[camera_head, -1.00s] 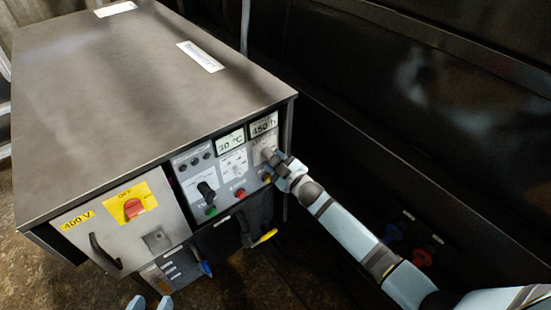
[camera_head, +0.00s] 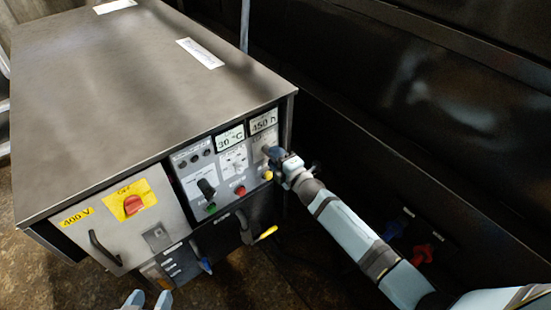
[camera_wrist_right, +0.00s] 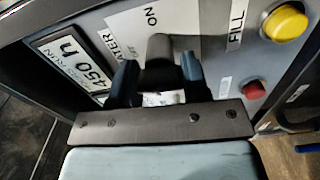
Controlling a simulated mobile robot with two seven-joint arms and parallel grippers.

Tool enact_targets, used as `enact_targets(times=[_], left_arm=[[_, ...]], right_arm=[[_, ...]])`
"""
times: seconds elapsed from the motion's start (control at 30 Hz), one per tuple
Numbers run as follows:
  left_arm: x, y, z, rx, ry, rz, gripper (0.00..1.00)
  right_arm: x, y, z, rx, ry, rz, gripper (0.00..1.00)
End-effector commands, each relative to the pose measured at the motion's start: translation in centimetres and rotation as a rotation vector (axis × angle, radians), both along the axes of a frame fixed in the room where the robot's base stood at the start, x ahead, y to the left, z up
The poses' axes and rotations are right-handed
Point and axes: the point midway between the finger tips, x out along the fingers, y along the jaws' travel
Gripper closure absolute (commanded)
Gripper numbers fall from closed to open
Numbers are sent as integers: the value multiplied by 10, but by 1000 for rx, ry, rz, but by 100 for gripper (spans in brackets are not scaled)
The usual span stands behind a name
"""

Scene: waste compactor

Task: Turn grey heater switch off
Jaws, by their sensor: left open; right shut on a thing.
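The grey heater switch (camera_wrist_right: 158,48) shows in the right wrist view, on a panel with partly covered "HEATER" and "ON" labels. My right gripper (camera_wrist_right: 158,80) is shut on it, with one dark finger on each side. The fingers hide its lower part. In the head view my right gripper (camera_head: 271,153) is at the right end of the control panel (camera_head: 213,173), below the "450 h" display, and largely hides the switch. My left gripper (camera_head: 149,298) is open and empty at the bottom edge, apart from the cabinet.
The metal cabinet (camera_head: 130,110) carries a red main switch (camera_head: 133,204) on yellow and a black knob (camera_head: 206,188). A yellow button (camera_wrist_right: 285,23) and a red button (camera_wrist_right: 254,90) are close to the right gripper. A dark wall (camera_head: 400,90) stands behind.

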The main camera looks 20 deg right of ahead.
Motion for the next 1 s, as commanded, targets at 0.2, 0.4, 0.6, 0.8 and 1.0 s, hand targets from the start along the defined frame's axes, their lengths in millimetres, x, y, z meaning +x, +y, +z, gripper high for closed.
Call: enact_targets(times=[0.2, 0.4, 0.6, 0.8, 1.0], left_arm=[[0, -2, 0, -7, -6, -2, 47], [1, -2, 2, -10, -14, -3, 47], [2, -2, 3, -11, -18, -3, 47], [2, -2, 3, -11, -19, -3, 47], [2, -2, 3, -10, -19, -4, 47]], right_arm=[[0, 0, -1, -71, -25, 0, 81], [0, 0, -1, -96, -34, 0, 81], [0, 0, -1, -100, -35, 0, 81], [0, 0, -1, -100, -35, 0, 53], [0, 0, 0, -98, -35, 0, 32]])
